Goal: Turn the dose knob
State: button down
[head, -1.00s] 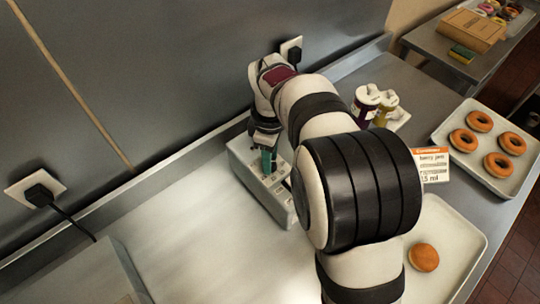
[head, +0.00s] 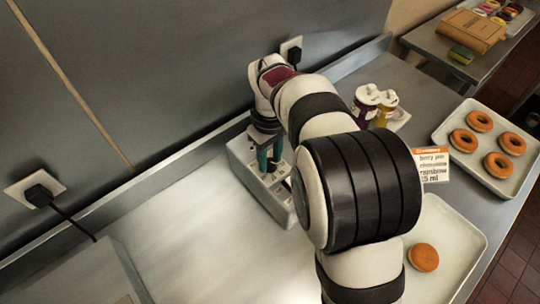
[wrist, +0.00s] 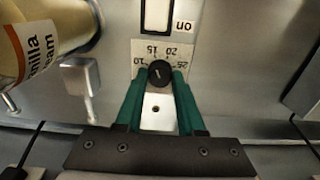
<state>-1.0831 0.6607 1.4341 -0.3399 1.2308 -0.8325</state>
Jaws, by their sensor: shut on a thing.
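The dose knob (wrist: 160,73) is a small black dial in the wrist view, with a pale pointer line tilted up and left. A printed scale plate (wrist: 172,48) with 10, 15, 20 and 25 arcs above it. My gripper (wrist: 161,76) has its teal fingers on both sides of the knob, shut on it. In the head view my gripper (head: 269,160) reaches down onto the grey dosing machine (head: 250,182) by the wall; the knob cannot be made out there.
A switch marked "on" (wrist: 157,15) sits above the scale. A vanilla cream bottle (wrist: 45,38) is close at left. Jam bottles (head: 366,103) stand right of the arm. Trays hold one doughnut (head: 423,257) and several others (head: 498,164).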

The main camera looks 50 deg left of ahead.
aim_at(270, 161)
dwell(0.3)
jog(key=c, duration=0.5)
grip_release()
notch_tip(270, 161, up, 16)
jog(key=shift+f, duration=0.1)
